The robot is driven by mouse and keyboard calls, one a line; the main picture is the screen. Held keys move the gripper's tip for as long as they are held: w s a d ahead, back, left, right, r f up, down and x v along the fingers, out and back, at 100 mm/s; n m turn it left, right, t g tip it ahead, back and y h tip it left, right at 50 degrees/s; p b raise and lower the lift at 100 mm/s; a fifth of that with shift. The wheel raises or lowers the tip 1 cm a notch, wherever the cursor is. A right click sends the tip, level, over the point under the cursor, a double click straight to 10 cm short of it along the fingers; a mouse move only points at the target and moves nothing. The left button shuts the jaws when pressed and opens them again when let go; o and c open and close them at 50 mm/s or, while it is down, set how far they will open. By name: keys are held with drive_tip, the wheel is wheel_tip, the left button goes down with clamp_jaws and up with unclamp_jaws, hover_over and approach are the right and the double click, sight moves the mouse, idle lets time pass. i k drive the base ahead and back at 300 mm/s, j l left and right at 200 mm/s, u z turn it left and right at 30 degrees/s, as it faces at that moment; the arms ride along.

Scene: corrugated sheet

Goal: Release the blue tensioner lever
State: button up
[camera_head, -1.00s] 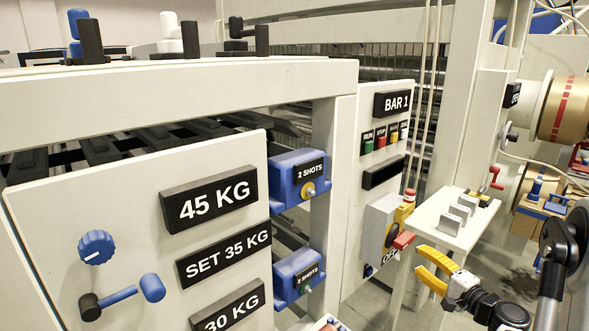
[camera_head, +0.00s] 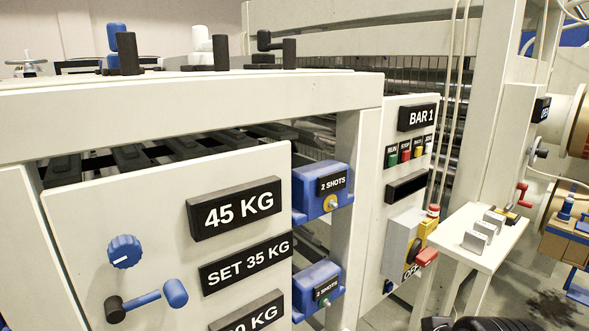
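The blue tensioner lever (camera_head: 145,299) is on the pale panel at the lower left. It has a black pivot hub at its left end and a thick blue grip at its right end, and it tilts slightly up to the right. My gripper (camera_head: 438,323) is mostly cut off at the bottom edge, where only a dark and yellowish bit shows. It is well to the right of the lever and apart from it. Its fingers cannot be made out.
A blue knob (camera_head: 124,251) sits above the lever. Signs read 45 KG (camera_head: 236,208) and SET 35 KG (camera_head: 246,262). Blue 2 SHOTS boxes (camera_head: 322,188) jut out beside the panel. A white shelf (camera_head: 455,232) with grey blocks stands at the right.

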sight(177, 296)
drive_tip(key=j+u, duration=0.15)
drive_tip(key=u, duration=0.25)
drive_tip(key=j+u, duration=0.2)
drive_tip(key=u, duration=0.25)
drive_tip(key=j+u, duration=0.15)
drive_tip(key=u, duration=0.25)
